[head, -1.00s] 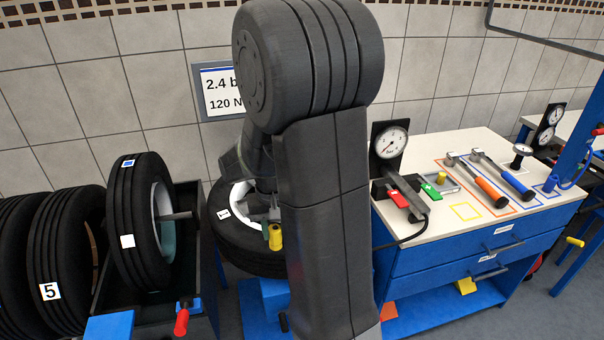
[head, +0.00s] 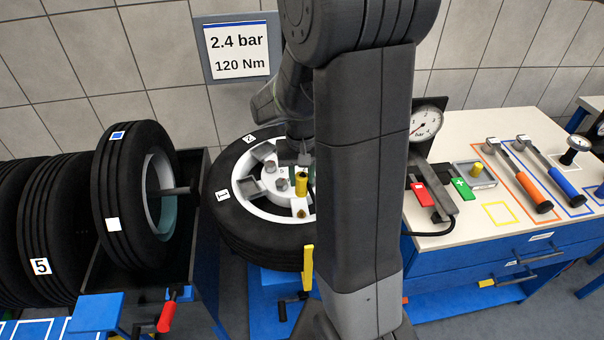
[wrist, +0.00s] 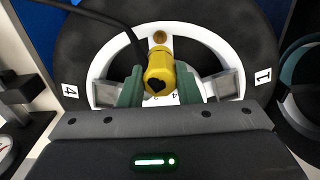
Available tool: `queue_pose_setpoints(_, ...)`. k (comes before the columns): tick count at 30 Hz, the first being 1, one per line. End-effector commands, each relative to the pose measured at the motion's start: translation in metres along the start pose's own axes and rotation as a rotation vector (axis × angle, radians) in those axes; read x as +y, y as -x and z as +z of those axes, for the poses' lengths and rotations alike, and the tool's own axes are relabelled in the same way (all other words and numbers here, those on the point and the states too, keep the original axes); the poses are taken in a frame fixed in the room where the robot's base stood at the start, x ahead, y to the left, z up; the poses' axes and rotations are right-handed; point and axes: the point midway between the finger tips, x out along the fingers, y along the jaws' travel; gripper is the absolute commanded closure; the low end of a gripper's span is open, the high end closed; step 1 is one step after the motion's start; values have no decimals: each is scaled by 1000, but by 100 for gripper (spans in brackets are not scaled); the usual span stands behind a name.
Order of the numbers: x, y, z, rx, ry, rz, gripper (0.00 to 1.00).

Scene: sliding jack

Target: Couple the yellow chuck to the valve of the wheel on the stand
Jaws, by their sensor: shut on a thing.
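The wheel (head: 262,240) lies flat on the blue stand (head: 262,298), partly hidden behind my arm. Its light rim and spokes also show in the wrist view (wrist: 97,72). The yellow chuck (head: 302,182) is over the rim in the head view. In the wrist view the chuck (wrist: 159,75) sits between the two green fingers of my gripper (wrist: 158,88), which is shut on it. A dark hose runs from it to the upper left. I cannot make out the valve, nor whether the chuck touches the wheel.
A rack of tyres (head: 130,200) stands at the left, with a red handle (head: 167,316) near it. At the right, a workbench (head: 475,215) carries a pressure gauge (head: 426,121), red and green buttons and tools. A sign (head: 237,50) hangs on the tiled wall.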

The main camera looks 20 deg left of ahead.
Motion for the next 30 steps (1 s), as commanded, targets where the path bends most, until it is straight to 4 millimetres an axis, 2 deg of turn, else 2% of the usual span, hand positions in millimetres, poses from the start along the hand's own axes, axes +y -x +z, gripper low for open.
queue_pose_setpoints(8,0,-17,0,-1,0,0,94)
queue_pose_setpoints(19,0,-51,0,0,0,0,94)
queue_pose_setpoints(30,0,-58,0,0,0,0,94)
